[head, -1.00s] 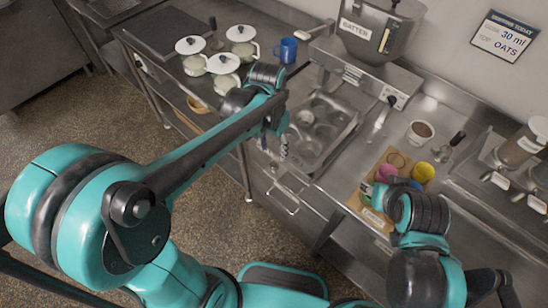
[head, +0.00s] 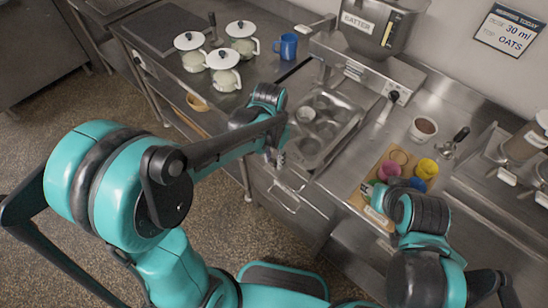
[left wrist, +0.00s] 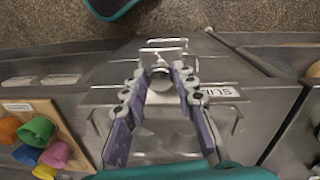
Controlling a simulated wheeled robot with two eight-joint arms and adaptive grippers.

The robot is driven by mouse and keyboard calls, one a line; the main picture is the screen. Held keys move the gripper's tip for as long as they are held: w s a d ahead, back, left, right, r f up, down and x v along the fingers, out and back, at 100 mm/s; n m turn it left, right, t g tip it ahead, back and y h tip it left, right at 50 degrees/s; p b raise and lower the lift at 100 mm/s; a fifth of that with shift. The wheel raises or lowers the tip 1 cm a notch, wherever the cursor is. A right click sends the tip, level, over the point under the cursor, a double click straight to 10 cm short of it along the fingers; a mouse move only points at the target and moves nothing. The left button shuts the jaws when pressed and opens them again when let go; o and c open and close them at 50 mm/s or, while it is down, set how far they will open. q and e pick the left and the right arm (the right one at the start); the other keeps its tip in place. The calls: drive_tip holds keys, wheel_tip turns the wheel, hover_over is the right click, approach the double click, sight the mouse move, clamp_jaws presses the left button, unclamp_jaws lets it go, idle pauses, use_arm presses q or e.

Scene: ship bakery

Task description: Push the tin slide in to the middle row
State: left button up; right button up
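The tin slide (head: 345,126) is a metal tray with round cups, set in the steel counter below the batter hopper in the head view. Its cups show blurred between and below my fingers in the left wrist view, beside a label (left wrist: 222,92) reading "SLI…". My left gripper (head: 276,158) is at the slide's near end, pointing down. In the left wrist view its two fingers (left wrist: 158,76) are apart, with a rounded metal part between the tips; contact cannot be told. My right gripper (head: 374,196) is by the coloured cups, its fingers mostly hidden.
The batter hopper (head: 374,24) stands behind the slide. Lidded pots (head: 224,70) and a blue mug (head: 288,46) stand left. A board (head: 368,212) with coloured cups and a brown-filled bowl (head: 424,128) are right. Dispensers (head: 528,145) stand at far right.

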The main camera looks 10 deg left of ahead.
sight(321, 117)
use_arm(q)
clamp_jaws()
drive_tip(key=w+d, duration=0.4)
drive_tip(key=w, duration=0.3)
drive_tip(key=w+d, duration=0.4)
drive_tip(key=w, duration=0.3)
drive_tip(key=w+d+p, duration=0.1)
drive_tip(key=w+d, duration=0.3)
drive_tip(key=w, duration=0.2)
drive_tip(key=shift+w, duration=0.4)
drive_tip(key=o, duration=0.9)
unclamp_jaws()
drive_tip(key=shift+o, duration=0.2)
wheel_tip(321, 117, up, 12)
drive_tip(key=shift+a, duration=0.25)
drive_tip(key=shift+w, duration=0.1)
